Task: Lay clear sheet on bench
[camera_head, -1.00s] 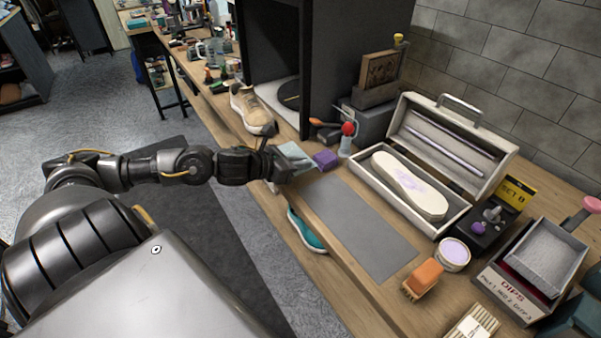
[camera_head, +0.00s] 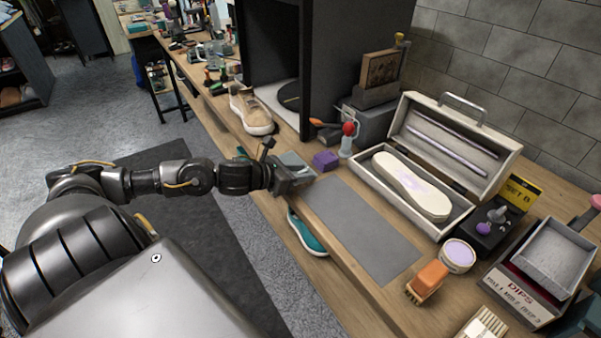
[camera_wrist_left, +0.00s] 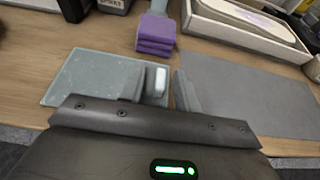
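The clear sheet (camera_wrist_left: 85,78) is a pale, greenish, see-through rectangle. In the left wrist view it lies flat on the wooden bench (camera_wrist_left: 22,75), left of the grey mat (camera_wrist_left: 250,95). In the head view only part of the sheet (camera_head: 293,160) shows, beside my left gripper (camera_head: 302,174). In the wrist view the fingers of my left gripper (camera_wrist_left: 172,88) are apart with a gap between them. The left finger covers the sheet's right part, and the right finger is over the mat's left edge. My right gripper is not in view.
A purple sponge block (camera_head: 326,160) sits just behind the sheet. An open case (camera_head: 462,222) with a pale sole form (camera_head: 410,187) stands right of the mat. An orange brush (camera_head: 428,278), a lilac tub (camera_head: 457,255) and a tan sneaker (camera_head: 251,110) are also on the bench.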

